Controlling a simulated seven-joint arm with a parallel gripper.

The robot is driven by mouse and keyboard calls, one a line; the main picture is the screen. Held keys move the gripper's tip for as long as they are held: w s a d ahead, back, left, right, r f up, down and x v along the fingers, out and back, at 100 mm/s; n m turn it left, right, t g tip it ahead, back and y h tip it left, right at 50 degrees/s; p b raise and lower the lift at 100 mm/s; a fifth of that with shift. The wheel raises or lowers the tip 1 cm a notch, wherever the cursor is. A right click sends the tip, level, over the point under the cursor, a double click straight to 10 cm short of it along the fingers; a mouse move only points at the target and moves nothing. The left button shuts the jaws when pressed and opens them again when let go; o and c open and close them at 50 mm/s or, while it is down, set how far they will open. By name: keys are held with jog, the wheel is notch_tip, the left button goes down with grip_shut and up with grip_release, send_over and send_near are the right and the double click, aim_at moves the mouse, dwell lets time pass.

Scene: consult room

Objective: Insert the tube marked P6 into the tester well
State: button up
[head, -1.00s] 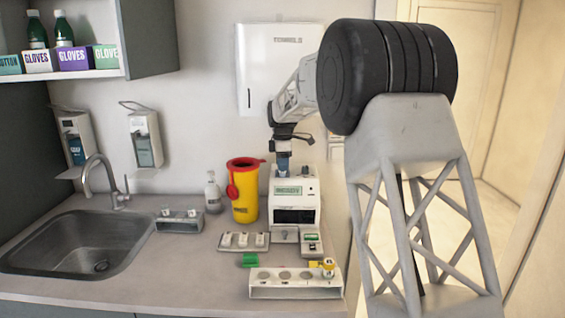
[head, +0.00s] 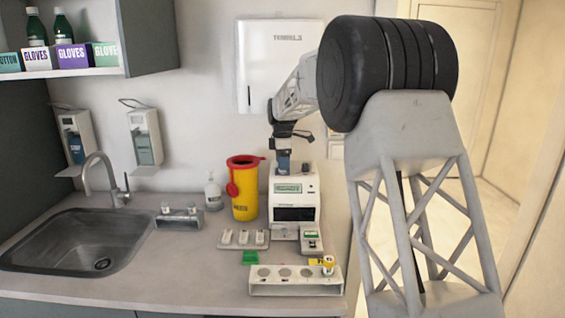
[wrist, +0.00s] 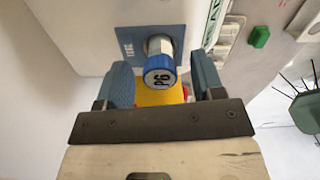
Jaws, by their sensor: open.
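The tube marked P6 (wrist: 160,66) has a blue cap with the black marking on its end. In the wrist view it stands in the blue panel labelled TUBE (wrist: 128,36) on top of the white tester (head: 305,194). How deep it sits is hard to tell. My gripper (wrist: 161,72) is open, with one blue-grey finger on each side of the cap and gaps visible beside it. In the head view my gripper (head: 283,163) is pointing down over the tester's top left, and the tube cannot be made out clearly there.
A yellow sharps bin (head: 243,205) with a red lid stands left of the tester. In front are a white rack (head: 295,288) holding a yellow-capped tube (head: 328,264), a green block (head: 250,257) and a small tray (head: 242,246). The sink (head: 75,240) is at left.

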jog(key=shift+r, duration=3.8)
jog(key=shift+s+d+r, duration=0.2)
jog(key=shift+s+d, duration=0.05)
jog(key=shift+s, duration=0.15)
jog(key=s+d+r+m, duration=0.1)
jog(key=s+d+m, duration=0.25)
jog(key=s, duration=0.75)
jog(key=s+d+r+m+t, duration=0.1)
jog(key=s+d+r+m, duration=0.3)
jog(key=s, duration=0.7)
jog(key=s+d+f+m, duration=0.1)
jog(key=s+d+m, duration=0.2)
jog(key=s+d, duration=0.5)
jog(key=s+d+f+m, duration=0.1)
jog(key=s+f+m, duration=0.2)
jog(key=s, duration=0.8)
jog(key=s+d+f+m+t, duration=0.1)
jog(key=s+f+m, duration=0.2)
jog(key=s+f, duration=0.3)
jog(key=s+d+f+m, duration=0.1)
jog(key=s+f+m, duration=0.2)
jog(key=s, duration=1.3)
jog(key=shift+s+d+f+t, duration=0.3)
jog(key=shift+f, duration=0.4)
